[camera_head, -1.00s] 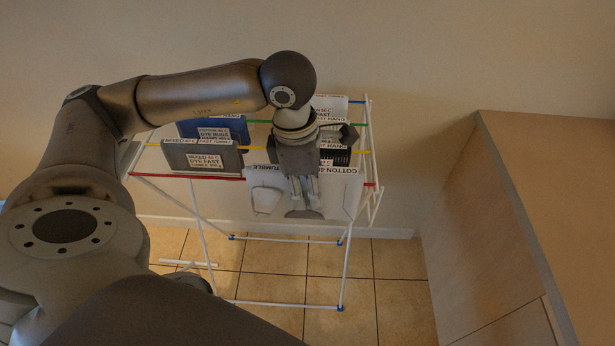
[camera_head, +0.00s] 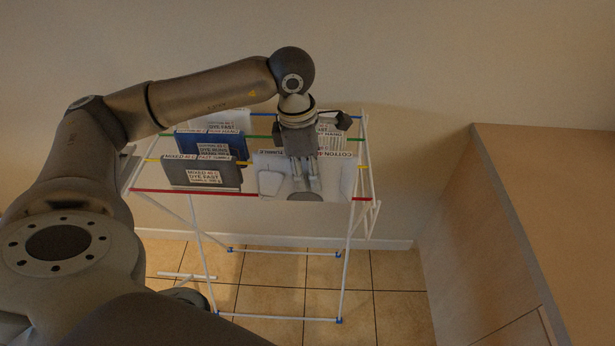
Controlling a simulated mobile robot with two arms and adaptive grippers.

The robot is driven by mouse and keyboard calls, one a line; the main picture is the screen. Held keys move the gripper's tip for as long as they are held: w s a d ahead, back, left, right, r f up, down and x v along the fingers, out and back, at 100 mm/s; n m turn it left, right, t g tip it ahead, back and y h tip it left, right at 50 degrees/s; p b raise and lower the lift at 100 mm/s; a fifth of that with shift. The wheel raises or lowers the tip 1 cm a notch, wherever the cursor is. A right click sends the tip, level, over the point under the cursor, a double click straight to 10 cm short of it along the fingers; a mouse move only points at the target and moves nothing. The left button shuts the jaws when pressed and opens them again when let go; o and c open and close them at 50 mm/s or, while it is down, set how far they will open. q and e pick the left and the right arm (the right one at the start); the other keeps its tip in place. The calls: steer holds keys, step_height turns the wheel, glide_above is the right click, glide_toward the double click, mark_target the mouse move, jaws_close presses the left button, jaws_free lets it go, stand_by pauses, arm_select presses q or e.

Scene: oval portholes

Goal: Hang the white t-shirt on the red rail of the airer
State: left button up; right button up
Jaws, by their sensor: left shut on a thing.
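The white t-shirt (camera_head: 334,178) shows in the head view as a flat pale panel with a black-lettered label along its top edge. My left gripper (camera_head: 304,190) reaches down over it from behind and is shut on it. The red rail (camera_head: 195,192) is the nearest rail of the airer (camera_head: 345,270). The shirt covers the rail's right-hand part from view, with a short red end showing at its right. I cannot tell whether the shirt touches the rail or is above it. My right gripper is not in view.
A dark grey labelled garment (camera_head: 203,181) hangs at the left, with a blue one (camera_head: 232,144) behind it and white ones (camera_head: 222,120) farther back. Yellow, green and blue rails lie behind the red one. A wooden cabinet (camera_head: 520,220) stands at the right. Tiled floor is open between.

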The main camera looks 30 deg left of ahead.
arm_select(q)
steer(key=shift+w+a, duration=0.4)
steer(key=shift+w, duration=0.25)
step_height(320, 180, down, 13)
steer(key=b, duration=1.2)
steer(key=o, duration=1.3)
steer(key=shift+s, duration=0.1)
steer(key=r, duration=0.8)
steer(key=a+r, duration=0.1)
steer(key=r, duration=0.2)
steer(key=shift+s+r, duration=0.35)
steer(key=shift+r, duration=0.05)
